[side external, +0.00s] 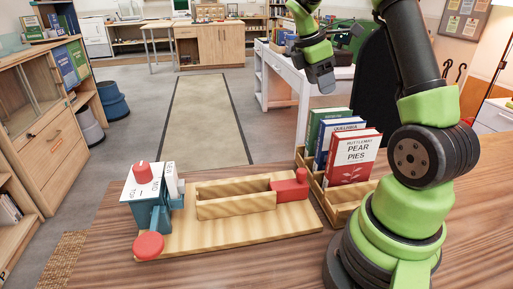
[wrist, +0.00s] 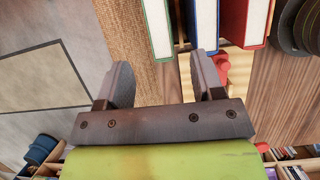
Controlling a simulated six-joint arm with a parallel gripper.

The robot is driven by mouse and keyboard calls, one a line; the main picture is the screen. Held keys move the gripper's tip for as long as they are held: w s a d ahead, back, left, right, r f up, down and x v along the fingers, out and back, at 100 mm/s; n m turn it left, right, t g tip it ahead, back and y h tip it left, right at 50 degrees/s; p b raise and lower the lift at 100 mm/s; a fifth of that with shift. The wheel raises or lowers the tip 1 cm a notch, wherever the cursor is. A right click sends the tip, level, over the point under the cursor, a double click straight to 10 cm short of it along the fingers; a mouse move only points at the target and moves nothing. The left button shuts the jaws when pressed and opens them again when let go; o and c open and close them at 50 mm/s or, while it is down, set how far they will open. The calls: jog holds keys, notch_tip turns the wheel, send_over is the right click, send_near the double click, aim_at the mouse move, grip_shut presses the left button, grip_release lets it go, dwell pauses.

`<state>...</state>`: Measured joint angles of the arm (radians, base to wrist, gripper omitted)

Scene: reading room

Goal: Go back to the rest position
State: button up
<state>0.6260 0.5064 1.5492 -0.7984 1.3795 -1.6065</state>
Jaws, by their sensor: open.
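My gripper (side external: 322,82) hangs high above the table, behind and above the book rack. In the wrist view my gripper (wrist: 162,84) has its two dark fingers wide apart, with nothing held between them. Three books, green (side external: 321,122), blue (side external: 337,133) and red "Pear Pies" (side external: 349,160), stand slightly tilted in a wooden rack (side external: 341,214). The green (wrist: 158,26), blue (wrist: 204,28) and red (wrist: 245,24) books also show at the top of the wrist view, apart from the fingers.
A wooden board (side external: 228,239) lies left of the rack. It carries a long wooden trough (side external: 236,207), a red block (side external: 290,187) and a blue stand (side external: 146,200) with red knobs. The table (side external: 285,262) is bare at the front. A white desk (side external: 284,72) stands behind.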

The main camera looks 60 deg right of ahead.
jog(key=s+a+r+m+t+y, duration=0.1)
jog(key=a+r+m+t, duration=0.25)
jog(key=a, duration=0.45)
jog(key=a+r+m+t, duration=0.2)
jog(key=a+r+m, duration=0.15)
jog(key=a, duration=0.45)
jog(key=s+a+m+t+y, duration=0.4)
jog(key=s+a, duration=0.3)
jog(key=a, duration=0.4)
jog(key=shift+s+r+m, duration=0.25)
jog(key=shift+s+m, duration=0.15)
jog(key=shift+m, duration=0.5)
jog(key=shift+t, duration=0.25)
